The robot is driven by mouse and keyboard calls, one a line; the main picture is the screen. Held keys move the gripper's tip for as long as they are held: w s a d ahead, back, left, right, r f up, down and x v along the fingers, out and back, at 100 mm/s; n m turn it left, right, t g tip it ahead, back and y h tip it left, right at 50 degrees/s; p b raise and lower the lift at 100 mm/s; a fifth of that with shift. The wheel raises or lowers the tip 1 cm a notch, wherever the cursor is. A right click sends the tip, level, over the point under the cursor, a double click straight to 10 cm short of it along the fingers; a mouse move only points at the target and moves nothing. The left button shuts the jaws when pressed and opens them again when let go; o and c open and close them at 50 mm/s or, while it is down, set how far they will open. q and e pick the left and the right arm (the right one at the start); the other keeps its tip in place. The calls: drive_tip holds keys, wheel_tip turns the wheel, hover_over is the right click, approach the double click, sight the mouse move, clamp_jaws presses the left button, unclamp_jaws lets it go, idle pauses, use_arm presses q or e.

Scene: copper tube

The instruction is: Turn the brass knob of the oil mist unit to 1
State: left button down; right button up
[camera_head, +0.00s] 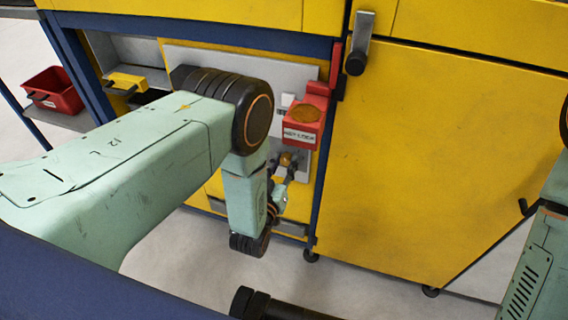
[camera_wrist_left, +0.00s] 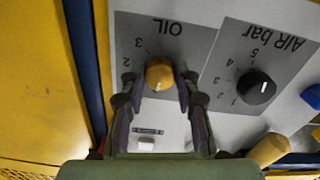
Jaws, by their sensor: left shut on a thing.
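The brass knob (camera_wrist_left: 159,72) sits on a grey plate marked OIL (camera_wrist_left: 187,40), which appears upside down in the left wrist view. The digits 3 and 2 show left of the knob; any 1 is hard to make out. The knob's white mark points toward the bottom of that view. My left gripper (camera_wrist_left: 158,86) is shut on the knob, one finger on each side. In the head view the knob (camera_head: 286,159) is small, with my left gripper (camera_head: 284,173) at it. My right gripper is out of view.
A black AIR bar knob (camera_wrist_left: 256,87) is beside the OIL plate. A red box with a label (camera_head: 303,125) juts out above the brass knob in the head view. A yellow cabinet door (camera_head: 430,160) stands right. A red bin (camera_head: 52,91) sits on a shelf at left.

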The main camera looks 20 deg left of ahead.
use_arm(q)
drive_tip(key=shift+m, duration=0.3)
drive_tip(key=m, duration=0.3)
drive_tip(key=shift+m, duration=0.4)
drive_tip(key=m, duration=0.4)
drive_tip(key=shift+p, duration=0.35)
drive_tip(key=shift+m, duration=0.3)
drive_tip(key=c, duration=1)
unclamp_jaws()
drive_tip(key=shift+s+a, duration=0.15)
drive_tip(key=shift+s, duration=3.6)
